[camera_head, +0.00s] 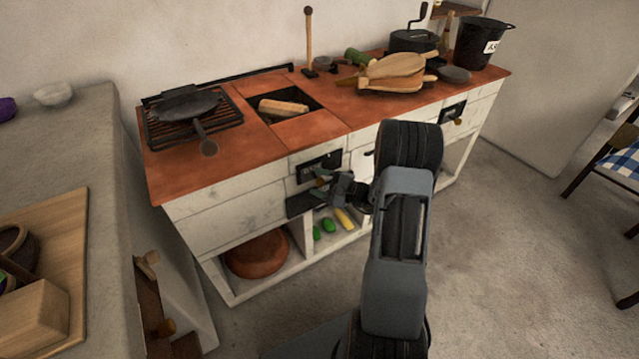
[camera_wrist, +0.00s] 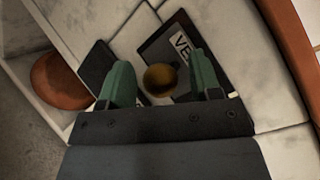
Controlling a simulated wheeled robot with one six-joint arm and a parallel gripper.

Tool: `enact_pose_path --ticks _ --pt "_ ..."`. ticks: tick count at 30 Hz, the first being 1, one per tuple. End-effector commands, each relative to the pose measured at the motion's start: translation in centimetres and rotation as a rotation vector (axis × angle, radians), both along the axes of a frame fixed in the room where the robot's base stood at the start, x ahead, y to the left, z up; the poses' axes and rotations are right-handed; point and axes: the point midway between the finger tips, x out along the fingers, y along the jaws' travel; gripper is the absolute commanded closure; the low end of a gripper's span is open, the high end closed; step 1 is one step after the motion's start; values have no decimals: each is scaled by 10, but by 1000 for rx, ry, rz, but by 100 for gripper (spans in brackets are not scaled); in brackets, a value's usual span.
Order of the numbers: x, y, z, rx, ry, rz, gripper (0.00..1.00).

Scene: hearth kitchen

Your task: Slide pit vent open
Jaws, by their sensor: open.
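The pit vent is a dark plate (camera_head: 318,165) on the white front of the hearth, below the orange top. In the wrist view the dark plate (camera_wrist: 160,46) carries a white label reading "VE", the rest hidden by a finger. A round brass knob (camera_wrist: 160,78) stands out from it. My gripper (camera_wrist: 159,64) is open, its green fingers on either side of the knob with gaps showing; contact cannot be told. In the head view my gripper (camera_head: 322,182) is in front of the vent and partly covers it.
A second dark plate (camera_head: 300,205) sits below left of the vent. The open pit (camera_head: 262,109) holds a log. A grill with a pan (camera_head: 188,104) stands left of it. Another brass-knobbed plate (camera_head: 453,112) is farther right. A grey counter (camera_head: 95,135) stands at left.

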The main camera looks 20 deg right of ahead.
Motion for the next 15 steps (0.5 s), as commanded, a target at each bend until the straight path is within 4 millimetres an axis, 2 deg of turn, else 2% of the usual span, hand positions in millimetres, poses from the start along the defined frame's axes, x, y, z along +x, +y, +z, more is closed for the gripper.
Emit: enact_pose_path --ticks 7,15 --pt "0 0 0 0 0 0 43" --pt "0 0 0 0 0 1 69"
